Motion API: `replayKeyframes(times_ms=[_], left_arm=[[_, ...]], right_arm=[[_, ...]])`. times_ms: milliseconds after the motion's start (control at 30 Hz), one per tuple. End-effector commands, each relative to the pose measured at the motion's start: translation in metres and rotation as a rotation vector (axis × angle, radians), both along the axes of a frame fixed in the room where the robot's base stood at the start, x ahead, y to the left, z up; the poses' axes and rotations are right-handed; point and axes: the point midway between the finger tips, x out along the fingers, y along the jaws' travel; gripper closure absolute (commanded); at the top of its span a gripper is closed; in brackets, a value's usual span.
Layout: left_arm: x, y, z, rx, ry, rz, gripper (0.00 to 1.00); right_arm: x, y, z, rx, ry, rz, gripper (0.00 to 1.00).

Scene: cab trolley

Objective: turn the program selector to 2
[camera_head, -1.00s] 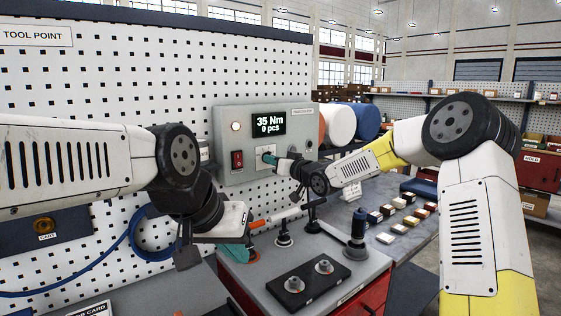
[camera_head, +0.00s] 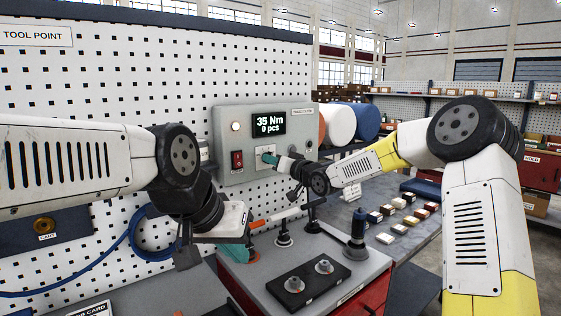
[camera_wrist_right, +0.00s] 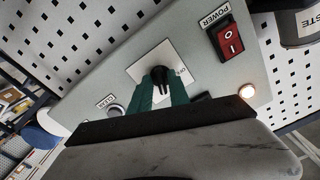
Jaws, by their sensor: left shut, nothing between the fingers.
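The program selector is a black knob (camera_wrist_right: 161,74) on a white plate (camera_wrist_right: 143,69) on the front of the grey controller box (camera_head: 224,124). My right gripper (camera_wrist_right: 162,84) has its teal fingers on either side of the knob, which fills the gap between their tips. In the head view the right gripper (camera_head: 270,158) reaches the selector from the right and hides most of it. The setting it points to cannot be read. The box display (camera_head: 269,123) reads "35 Nm" and "0 pcs". My left gripper (camera_head: 236,253) is shut and empty, low over the trolley top.
A red power switch (camera_head: 237,160) and a lit lamp (camera_head: 235,127) are beside the selector. Below stand a black block with two round pieces (camera_head: 306,285), a dark upright tool (camera_head: 357,236) and an orange-ended tool (camera_head: 262,222). Small boxes (camera_head: 388,215) lie on the right bench.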

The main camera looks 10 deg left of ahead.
Motion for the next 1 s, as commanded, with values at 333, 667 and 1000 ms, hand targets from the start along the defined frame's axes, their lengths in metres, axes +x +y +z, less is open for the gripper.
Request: replayKeyframes(times_ms=[333, 667, 1000], left_arm=[[0.0, 0.0, 0.0, 0.0, 0.0, 0.0, 1.0], [0.0, 0.0, 0.0, 0.0, 0.0, 0.0, 1.0], [0.0, 0.0, 0.0, 0.0, 0.0, 0.0, 1.0]], right_arm=[[0.0, 0.0, 0.001, 0.001, -0.002, 0.0, 0.67], [-0.031, -0.033, 0.001, -0.002, -0.003, -0.001, 0.67], [-0.055, -0.055, 0.001, 0.001, -0.002, 0.0, 0.67]])
